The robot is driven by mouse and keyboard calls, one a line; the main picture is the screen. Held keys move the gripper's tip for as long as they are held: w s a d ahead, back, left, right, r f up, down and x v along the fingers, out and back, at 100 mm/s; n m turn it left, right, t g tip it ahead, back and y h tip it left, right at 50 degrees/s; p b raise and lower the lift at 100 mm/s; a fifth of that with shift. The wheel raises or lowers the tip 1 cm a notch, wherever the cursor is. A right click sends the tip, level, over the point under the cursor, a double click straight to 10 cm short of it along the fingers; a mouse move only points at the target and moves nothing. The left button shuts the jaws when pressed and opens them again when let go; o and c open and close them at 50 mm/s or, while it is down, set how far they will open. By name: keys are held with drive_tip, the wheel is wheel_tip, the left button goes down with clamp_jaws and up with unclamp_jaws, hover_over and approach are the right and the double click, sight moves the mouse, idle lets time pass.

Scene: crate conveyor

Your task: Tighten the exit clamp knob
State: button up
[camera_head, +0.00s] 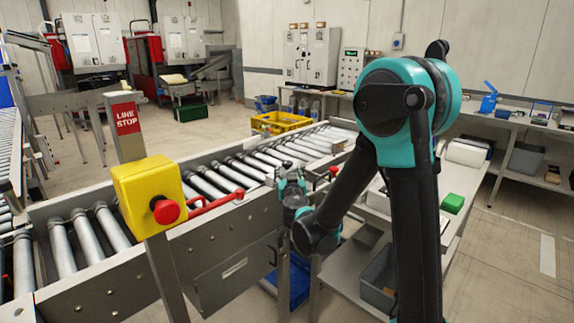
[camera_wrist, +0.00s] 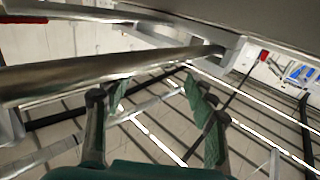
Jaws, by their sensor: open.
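A small red knob (camera_head: 333,170) shows beside my gripper, near the conveyor's side rail; I cannot tell for sure that it is the exit clamp knob. A red lever (camera_head: 215,203) with a ball end sticks out from the near rail, farther left. My gripper (camera_head: 288,172) is at the conveyor's near side rail, partly covered by my own arm. In the wrist view my gripper (camera_wrist: 154,84) has its two green-padded fingers apart with nothing between them. A metal bar (camera_wrist: 110,72) crosses in front of the fingers. No knob is clear between the fingers.
The roller conveyor (camera_head: 185,245) runs from lower left to the back. A yellow stop box (camera_head: 150,190) with a red button stands at its near side. A shelf table (camera_head: 350,262) with a grey bin (camera_head: 379,280) stands right. A yellow crate (camera_head: 280,122) is beyond the conveyor.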

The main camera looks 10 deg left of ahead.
sight(287, 166)
drive_tip(key=w, duration=0.3)
drive_tip(key=w+a, duration=0.1)
drive_tip(key=w, duration=0.3)
drive_tip(key=shift+w+a, duration=0.15)
drive_tip(key=shift+a, duration=0.05)
drive_tip(key=c, duration=1.2)
